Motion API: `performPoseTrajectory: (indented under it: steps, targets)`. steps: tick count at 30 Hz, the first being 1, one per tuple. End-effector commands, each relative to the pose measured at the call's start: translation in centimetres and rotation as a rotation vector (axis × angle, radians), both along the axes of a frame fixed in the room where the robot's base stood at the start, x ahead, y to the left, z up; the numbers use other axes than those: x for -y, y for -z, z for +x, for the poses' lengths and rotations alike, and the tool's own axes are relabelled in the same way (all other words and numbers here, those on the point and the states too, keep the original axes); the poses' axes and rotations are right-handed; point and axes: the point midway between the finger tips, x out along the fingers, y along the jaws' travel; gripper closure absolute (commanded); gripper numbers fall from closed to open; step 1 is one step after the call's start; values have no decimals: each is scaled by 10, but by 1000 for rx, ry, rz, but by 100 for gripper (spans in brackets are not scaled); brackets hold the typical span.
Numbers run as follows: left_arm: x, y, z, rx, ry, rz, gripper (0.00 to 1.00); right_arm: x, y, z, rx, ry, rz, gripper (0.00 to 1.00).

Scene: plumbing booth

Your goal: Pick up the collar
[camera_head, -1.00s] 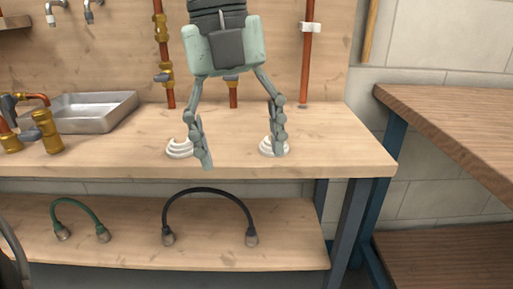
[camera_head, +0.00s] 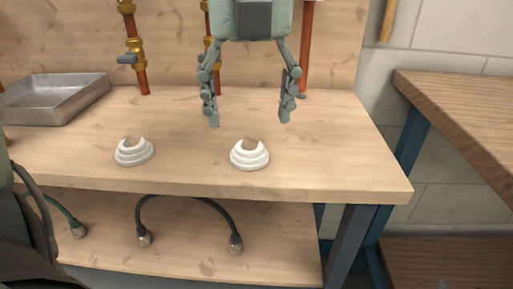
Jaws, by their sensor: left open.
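Two white, stepped, ring-shaped pieces that look like collars rest on the wooden workbench (camera_head: 330,150). The left white collar (camera_head: 134,154) and the right white collar (camera_head: 249,157) stand apart, each with an opening at the top. My left gripper (camera_head: 249,119) is open and empty, fingers pointing down. In the picture its fingertips are just above and behind the right collar, one to each side of it, with no contact visible. The exact height over the bench is hard to tell. My right gripper does not show.
A metal tray (camera_head: 58,98) is at the back left. Copper pipes with brass fittings (camera_head: 135,52) rise along the back panel. A dark hose (camera_head: 190,203) lies on the lower shelf. The bench to the right of the collars is clear. A brown table (camera_head: 470,115) stands at right.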

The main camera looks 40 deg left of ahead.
Motion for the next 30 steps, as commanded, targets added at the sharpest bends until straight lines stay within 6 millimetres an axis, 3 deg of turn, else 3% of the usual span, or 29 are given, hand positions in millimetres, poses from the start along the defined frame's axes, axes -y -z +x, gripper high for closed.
performPoseTrajectory:
  steps: [12,22,30]
  targets:
    - [-2,53,3,-5,0,-1,28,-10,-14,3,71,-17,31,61]
    - [-3,60,5,1,-1,-1,28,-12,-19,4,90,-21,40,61]
    - [-3,60,5,0,-1,0,59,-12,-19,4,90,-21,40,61]
